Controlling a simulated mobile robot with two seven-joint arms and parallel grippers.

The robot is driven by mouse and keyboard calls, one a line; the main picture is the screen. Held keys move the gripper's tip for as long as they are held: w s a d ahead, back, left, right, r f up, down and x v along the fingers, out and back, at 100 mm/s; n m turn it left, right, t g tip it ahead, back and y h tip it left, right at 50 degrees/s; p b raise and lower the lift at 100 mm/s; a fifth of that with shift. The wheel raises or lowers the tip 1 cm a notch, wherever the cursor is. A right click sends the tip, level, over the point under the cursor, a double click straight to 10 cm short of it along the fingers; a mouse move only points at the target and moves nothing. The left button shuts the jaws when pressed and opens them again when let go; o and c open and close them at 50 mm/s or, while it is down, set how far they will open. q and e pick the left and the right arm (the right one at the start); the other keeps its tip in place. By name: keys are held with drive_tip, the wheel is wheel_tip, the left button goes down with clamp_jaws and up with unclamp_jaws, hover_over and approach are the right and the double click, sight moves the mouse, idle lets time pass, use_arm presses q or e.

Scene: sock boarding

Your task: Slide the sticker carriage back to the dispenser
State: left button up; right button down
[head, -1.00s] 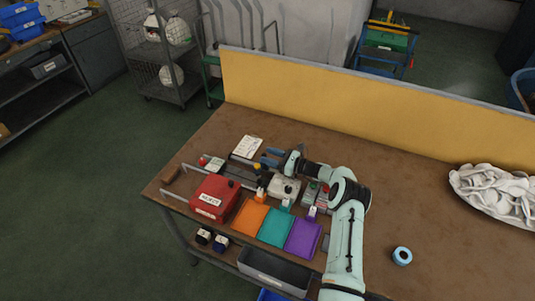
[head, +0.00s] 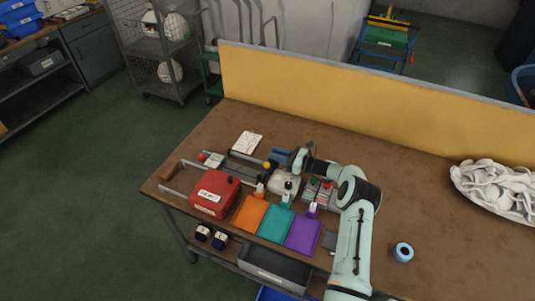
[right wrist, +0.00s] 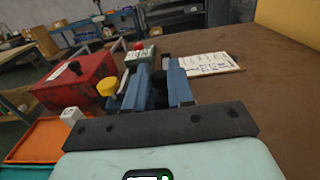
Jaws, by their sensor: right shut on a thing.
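My right gripper (head: 280,154) has blue fingers and is shut over the rail at the back of the bench fixture. In the right wrist view its fingers (right wrist: 158,90) point away. A yellow knob (head: 267,165), apparently on the sticker carriage, sits right beside the fingers; it also shows in the right wrist view (right wrist: 107,87). The fingers hide most of the held part. A small pale-green box (head: 215,160) with a red knob stands at the rail's left end. I cannot tell for certain which unit is the dispenser. My left gripper is not in view.
A red labelled box (head: 213,192) and a white box (head: 285,184) stand in front of the rail. Orange (head: 250,214), teal (head: 275,225) and purple (head: 303,234) panels lie at the front. A white sheet (head: 246,143) lies behind.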

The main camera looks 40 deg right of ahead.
drive_tip(key=v, duration=0.5)
drive_tip(key=shift+a+f+b, duration=0.1)
drive_tip(key=shift+b, duration=0.3)
drive_tip(key=shift+s, duration=0.1)
drive_tip(key=shift+w, duration=0.2)
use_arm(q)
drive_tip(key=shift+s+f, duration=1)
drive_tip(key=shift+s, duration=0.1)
use_arm(e)
drive_tip(key=c, duration=1)
unclamp_jaws()
drive_tip(key=shift+s, duration=0.1)
drive_tip(key=b+v, duration=0.2)
drive_tip(key=v, duration=1)
drive_tip(key=shift+s, duration=0.3)
drive_tip(key=shift+s+d, duration=0.35)
drive_tip(key=shift+s, duration=0.05)
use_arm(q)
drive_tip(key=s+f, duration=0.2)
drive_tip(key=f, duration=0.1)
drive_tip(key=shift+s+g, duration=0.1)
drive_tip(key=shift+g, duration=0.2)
